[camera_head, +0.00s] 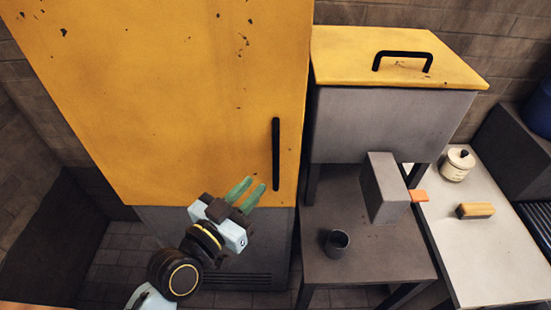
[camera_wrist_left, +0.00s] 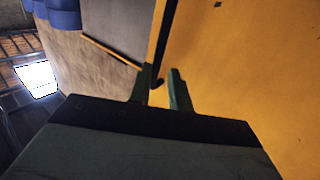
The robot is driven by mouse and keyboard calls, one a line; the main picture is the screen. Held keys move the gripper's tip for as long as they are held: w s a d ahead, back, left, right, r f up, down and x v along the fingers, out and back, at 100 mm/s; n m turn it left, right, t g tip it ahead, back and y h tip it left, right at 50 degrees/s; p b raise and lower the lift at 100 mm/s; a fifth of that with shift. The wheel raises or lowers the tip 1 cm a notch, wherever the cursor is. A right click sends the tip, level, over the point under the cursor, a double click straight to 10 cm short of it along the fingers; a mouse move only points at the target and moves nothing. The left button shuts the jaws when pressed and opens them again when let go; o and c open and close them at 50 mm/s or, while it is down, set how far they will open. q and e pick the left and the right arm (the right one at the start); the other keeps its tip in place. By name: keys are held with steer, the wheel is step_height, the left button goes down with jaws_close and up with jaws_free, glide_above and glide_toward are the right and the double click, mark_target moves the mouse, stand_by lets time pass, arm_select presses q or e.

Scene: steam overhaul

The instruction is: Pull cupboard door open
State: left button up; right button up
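The yellow cupboard door (camera_head: 180,90) fills the left and middle of the head view and looks shut. Its upright black handle (camera_head: 276,153) is near the door's right edge. My left gripper (camera_head: 254,184) is open and empty, just left of the handle's lower end in the head view. In the left wrist view the handle (camera_wrist_left: 163,50) runs down toward the gap between the green fingers (camera_wrist_left: 160,86), its lower end showing there. The yellow door (camera_wrist_left: 245,70) is on the right. I cannot tell whether the fingers touch the handle. My right gripper is not in view.
Right of the cupboard stands a grey bin with a yellow lid (camera_head: 395,58). A dark low table (camera_head: 330,215) holds a dark cup (camera_head: 337,242) and a grey block (camera_head: 384,190). A pale counter (camera_head: 475,250) carries a lidded jar (camera_head: 457,165) and a brush (camera_head: 476,210).

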mark_target(274, 164)
arm_select(q)
steer(key=x, duration=0.9)
steer(key=shift+w+d+p, duration=0.1)
steer(key=shift+w+p, duration=0.1)
steer(key=shift+p, duration=0.15)
steer(key=shift+c, duration=0.5)
jaws_close()
